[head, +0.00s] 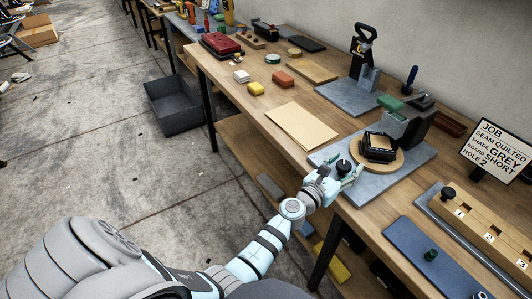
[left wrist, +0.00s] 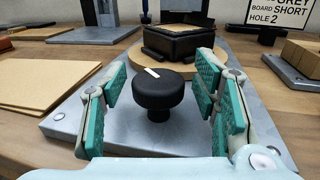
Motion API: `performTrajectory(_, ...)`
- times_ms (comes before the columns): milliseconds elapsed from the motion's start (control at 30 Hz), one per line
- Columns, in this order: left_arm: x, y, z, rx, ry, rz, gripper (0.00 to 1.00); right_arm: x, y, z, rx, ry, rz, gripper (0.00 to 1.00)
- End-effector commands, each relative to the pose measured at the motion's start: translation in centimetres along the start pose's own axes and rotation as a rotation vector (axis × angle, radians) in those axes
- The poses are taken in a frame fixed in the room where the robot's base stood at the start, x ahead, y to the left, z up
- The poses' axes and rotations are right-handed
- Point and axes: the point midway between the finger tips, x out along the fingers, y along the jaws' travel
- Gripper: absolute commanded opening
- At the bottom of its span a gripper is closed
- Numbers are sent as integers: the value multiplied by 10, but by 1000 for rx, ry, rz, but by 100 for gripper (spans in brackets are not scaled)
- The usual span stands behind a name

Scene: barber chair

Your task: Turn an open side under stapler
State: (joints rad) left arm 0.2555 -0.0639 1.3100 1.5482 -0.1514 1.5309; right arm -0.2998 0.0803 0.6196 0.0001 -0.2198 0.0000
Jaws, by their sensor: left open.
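A grey stapler (head: 408,122) with a green top stands on a metal base plate (head: 412,166). In front of it a black square piece with a tan top (head: 379,147) sits on a round wooden disc (head: 391,164). The black piece also shows in the left wrist view (left wrist: 180,44), behind a black knob (left wrist: 158,90) with a white mark on its top. My left gripper (head: 347,176) is open at this knob. In the left wrist view its green-padded fingers stand on either side of the knob, apparently apart from it. My right gripper is not in view.
A sign (head: 498,148) reads seam quilted, shade grey, board short, hole 2. A numbered wooden block (head: 490,236) lies at the right front. Tan sheets (head: 302,126) lie left of the plate.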

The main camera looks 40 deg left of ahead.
Motion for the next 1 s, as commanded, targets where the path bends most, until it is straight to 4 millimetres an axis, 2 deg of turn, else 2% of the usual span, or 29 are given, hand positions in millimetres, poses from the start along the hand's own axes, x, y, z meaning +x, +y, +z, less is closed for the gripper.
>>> performTrajectory(100, 1, 5, -4, 9, -1, -221, 55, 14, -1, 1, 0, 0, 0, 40)
performTrajectory(300, 1, 4, -15, 6, -1, -590, 55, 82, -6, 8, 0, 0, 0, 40)
performTrajectory(433, -34, 24, -1, 2, 7, -600, 55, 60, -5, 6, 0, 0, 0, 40)
performTrajectory(800, -125, 84, -2, 3, 10, -603, 55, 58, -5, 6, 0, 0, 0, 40)
performTrajectory(1000, -124, 96, -58, 226, 132, -516, 55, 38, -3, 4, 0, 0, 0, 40)
